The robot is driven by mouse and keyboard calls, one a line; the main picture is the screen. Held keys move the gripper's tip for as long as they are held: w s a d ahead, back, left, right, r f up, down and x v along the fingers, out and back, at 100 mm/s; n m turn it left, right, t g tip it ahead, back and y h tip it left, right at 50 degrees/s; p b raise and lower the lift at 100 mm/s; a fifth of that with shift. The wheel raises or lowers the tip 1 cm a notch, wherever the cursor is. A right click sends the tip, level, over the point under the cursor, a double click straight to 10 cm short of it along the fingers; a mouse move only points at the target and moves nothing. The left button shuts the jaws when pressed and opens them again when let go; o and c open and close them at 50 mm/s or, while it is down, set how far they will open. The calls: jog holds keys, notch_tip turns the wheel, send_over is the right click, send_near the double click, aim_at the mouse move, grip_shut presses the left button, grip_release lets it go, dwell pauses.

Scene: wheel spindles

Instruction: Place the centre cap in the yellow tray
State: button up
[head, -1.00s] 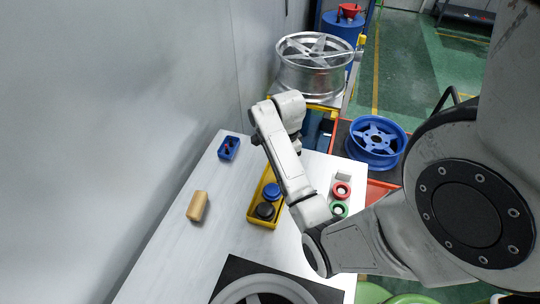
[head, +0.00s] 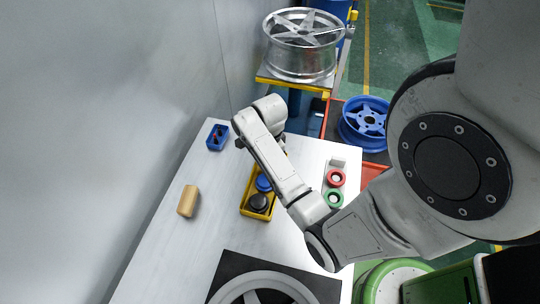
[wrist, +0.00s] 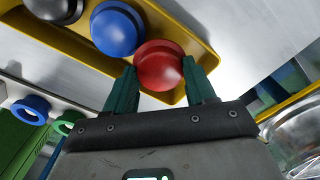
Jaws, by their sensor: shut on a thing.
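A red centre cap (wrist: 160,65) sits between the two green fingertips of my gripper (wrist: 158,70) in the wrist view. My gripper is shut on it. The cap is over the near end of the yellow tray (wrist: 203,38); I cannot tell whether it touches the tray floor. A blue cap (wrist: 117,27) and a black cap (wrist: 52,8) are in the tray beside it. In the head view, the tray (head: 256,216) is on the white table with the blue cap (head: 264,183) and black cap (head: 259,203) visible. My arm hides the red cap and the fingertips there.
A wooden block (head: 188,201) and a small blue bin (head: 217,137) are left of the tray. A red ring (head: 335,178) and green ring (head: 333,198) are to its right. A wheel (head: 265,290) lies on a black mat in front. Bare table surrounds the tray's left side.

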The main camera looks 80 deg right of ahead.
jog(key=shift+f, duration=0.5)
jog(key=o, duration=1)
jog(key=shift+o, duration=0.2)
jog(key=shift+r, duration=0.1)
